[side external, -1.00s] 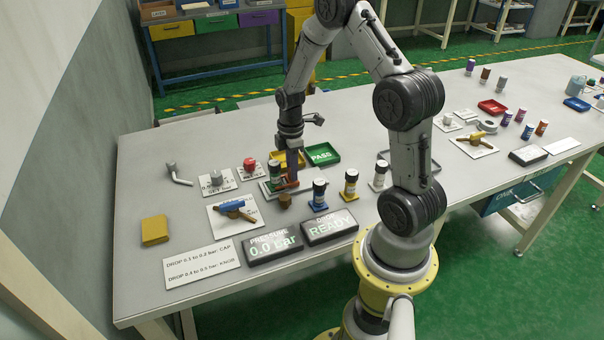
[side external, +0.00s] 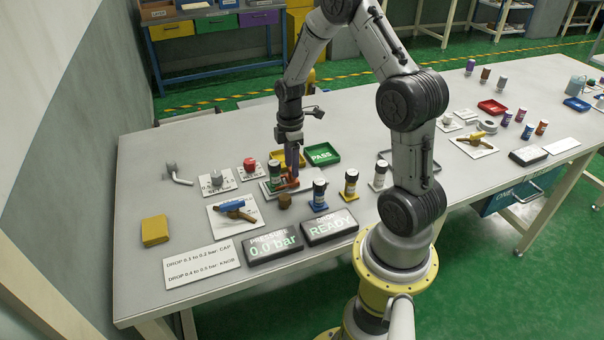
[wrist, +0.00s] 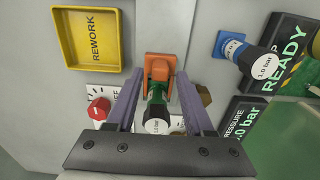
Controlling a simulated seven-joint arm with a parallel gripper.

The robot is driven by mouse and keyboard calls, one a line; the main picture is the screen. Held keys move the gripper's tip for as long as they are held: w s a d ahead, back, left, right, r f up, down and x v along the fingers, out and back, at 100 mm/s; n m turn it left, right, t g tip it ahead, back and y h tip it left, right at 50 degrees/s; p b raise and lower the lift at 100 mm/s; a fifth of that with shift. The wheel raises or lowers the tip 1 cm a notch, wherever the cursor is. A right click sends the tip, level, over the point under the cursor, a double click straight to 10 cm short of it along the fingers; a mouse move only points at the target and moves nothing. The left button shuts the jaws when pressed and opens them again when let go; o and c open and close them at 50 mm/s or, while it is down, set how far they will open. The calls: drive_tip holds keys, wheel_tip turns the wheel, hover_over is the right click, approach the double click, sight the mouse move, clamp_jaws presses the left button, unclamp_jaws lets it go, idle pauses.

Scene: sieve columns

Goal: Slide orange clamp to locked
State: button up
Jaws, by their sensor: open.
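The orange clamp (wrist: 160,66) lies between the tips of my gripper (wrist: 160,76) in the wrist view, with a finger on each side. In the side view the clamp (side external: 291,183) sits low on the fixture plate, just under my gripper (side external: 292,170). My gripper is open, and I cannot tell whether either finger touches the clamp. In the side view this column (side external: 275,169) is just left of the fingers. The clamp's lower part is partly hidden.
A yellow REWORK tray (wrist: 88,38) and a green PASS tray (side external: 322,154) are behind. A red knob (wrist: 98,108) and a brown hex piece (side external: 285,201) are close by. A blue-based column (side external: 320,195) stands to the right. Display boxes (side external: 272,248) are in front.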

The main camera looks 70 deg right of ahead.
sight(290, 169)
drive_tip(key=shift+r, duration=2)
drive_tip(key=shift+w+a+r, duration=0.1)
drive_tip(key=shift+w+a, duration=0.1)
drive_tip(key=shift+a, duration=0.05)
drive_tip(key=a+r+n+t+h, duration=0.1)
drive_tip(key=a+r+t, duration=0.1)
drive_tip(key=a+r, duration=0.5)
drive_tip(key=a+r+n+t, duration=0.1)
drive_tip(key=a+r+t, duration=0.1)
drive_tip(key=a+r, duration=0.5)
drive_tip(key=s+a+r+m+t, duration=0.2)
drive_tip(key=s+a+r+m, duration=0.15)
drive_tip(key=s+r, duration=0.45)
drive_tip(key=s+a+f+m+y, duration=0.1)
drive_tip(key=s+a+f+m, duration=0.1)
drive_tip(key=s+m, duration=0.5)
drive_tip(key=shift+s+a+f, duration=0.25)
drive_tip(key=shift+s+f, duration=0.15)
drive_tip(key=shift+f, duration=0.3)
